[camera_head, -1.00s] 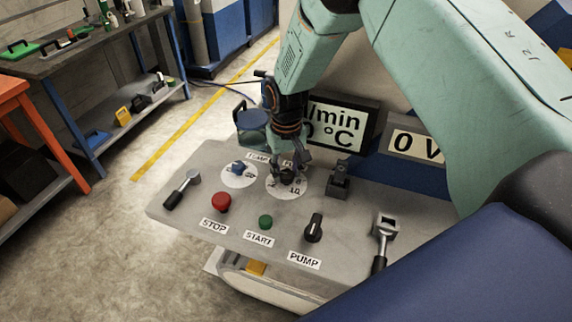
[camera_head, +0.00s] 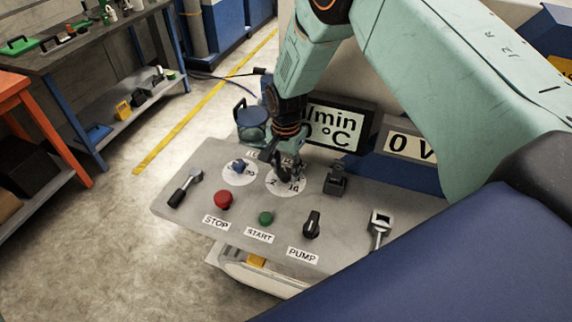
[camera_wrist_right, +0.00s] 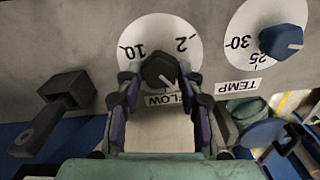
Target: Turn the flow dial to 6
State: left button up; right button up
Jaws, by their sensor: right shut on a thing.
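The flow dial is a black knob (camera_wrist_right: 159,71) on a white round scale (camera_wrist_right: 160,28), with 10, 2 and the word FLOW showing in the right wrist view. My right gripper (camera_wrist_right: 158,82) is shut on this knob, one finger on each side. In the head view the scale (camera_head: 283,190) shows partly under my right gripper (camera_head: 287,172), which hides most of the knob. The number 6 is not visible. My left gripper is not in view.
The blue temp dial (camera_head: 239,166) sits left of the flow dial. A red stop button (camera_head: 224,200), green start button (camera_head: 266,218), black pump knob (camera_head: 312,224) and levers share the grey panel (camera_head: 190,225). A dark switch (camera_head: 336,179) stands close right. Displays (camera_head: 338,128) stand behind.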

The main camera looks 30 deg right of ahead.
aim_at(286, 172)
jog(key=m+p, duration=0.1)
jog(key=m, duration=0.5)
jog(key=shift+s+f, duration=0.1)
jog(key=shift+s, duration=0.05)
jog(key=shift+m, duration=0.4)
jog(key=o, duration=1.2)
jog(key=shift+a, duration=0.1)
jog(key=shift+r, duration=0.4)
notch_tip(286, 172, up, 11)
jog(key=shift+r, duration=0.2)
